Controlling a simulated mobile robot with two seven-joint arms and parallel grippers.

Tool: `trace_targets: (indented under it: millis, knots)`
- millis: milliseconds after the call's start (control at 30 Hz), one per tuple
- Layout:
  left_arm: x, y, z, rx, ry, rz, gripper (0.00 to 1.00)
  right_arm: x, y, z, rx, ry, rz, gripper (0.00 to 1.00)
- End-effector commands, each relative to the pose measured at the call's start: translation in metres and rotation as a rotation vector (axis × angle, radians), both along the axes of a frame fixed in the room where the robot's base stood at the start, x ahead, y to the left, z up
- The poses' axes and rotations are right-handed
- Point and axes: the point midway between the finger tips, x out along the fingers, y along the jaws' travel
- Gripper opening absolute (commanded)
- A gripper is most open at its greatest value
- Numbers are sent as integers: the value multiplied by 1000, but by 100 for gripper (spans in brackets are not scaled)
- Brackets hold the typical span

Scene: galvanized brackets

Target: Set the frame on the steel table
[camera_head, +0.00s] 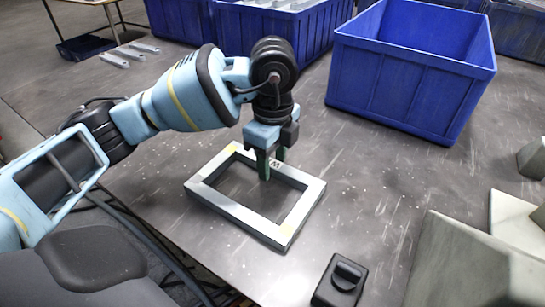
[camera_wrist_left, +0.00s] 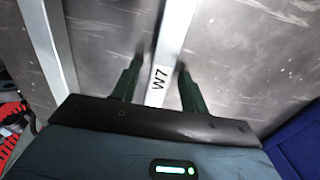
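The frame (camera_head: 232,209), a light grey rectangular metal frame with yellow patches, lies flat on the dark, scratched steel table (camera_head: 365,195) in the head view. My left gripper (camera_head: 270,172) points down at its far bar. In the left wrist view, the gripper's two green fingers (camera_wrist_left: 160,75) stand on either side of a bar (camera_wrist_left: 171,45) labelled "W7". A gap shows between the left finger and the bar, so the gripper looks open around it. Whether the right finger touches the bar is unclear. My right gripper is not in view.
A large blue bin (camera_head: 400,92) stands behind and right of the frame. More blue bins (camera_head: 270,30) line the back. A black block (camera_head: 341,281) is near the front, with grey-beige blocks (camera_head: 465,265) at right. The table between the frame and these blocks is clear.

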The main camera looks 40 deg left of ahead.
Motion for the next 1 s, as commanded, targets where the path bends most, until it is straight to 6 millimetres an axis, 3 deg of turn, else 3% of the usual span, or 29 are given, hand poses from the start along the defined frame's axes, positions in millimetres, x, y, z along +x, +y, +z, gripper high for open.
trace_targets:
  millis: [367, 800, 1000]
  knots:
    - [0, 0, 10, -1, -1, -1, 44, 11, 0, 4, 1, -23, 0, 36]
    - [1, 0, 96, 0, -5, 0, 44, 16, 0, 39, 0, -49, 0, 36]
    - [1, 0, 117, 0, -2, 0, 44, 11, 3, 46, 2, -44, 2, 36]
